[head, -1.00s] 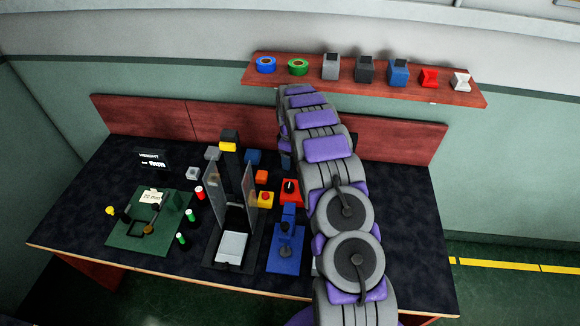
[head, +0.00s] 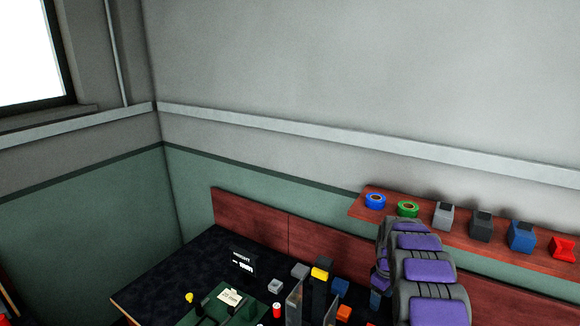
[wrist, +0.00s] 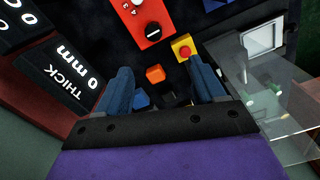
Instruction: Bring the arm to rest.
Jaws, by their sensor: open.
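My gripper (wrist: 161,82) shows in the wrist view with its two blue-grey fingers spread apart and nothing between them. Beyond the fingers lie an orange cube (wrist: 155,75) and a yellow box with a red button (wrist: 183,48), apart from the gripper as far as I can tell. In the head view my purple and grey arm (head: 427,270) stands at the lower right, reaching over the dark table (head: 185,275) towards the back panel. The gripper itself is hidden there behind the arm links.
A red shelf (head: 462,238) with tape rolls and several blocks runs behind the arm. A display (head: 243,262) stands on the table. In the wrist view, a thickness display (wrist: 65,80) is at left, a red knob box (wrist: 140,18) at top and clear panels (wrist: 295,105) at right.

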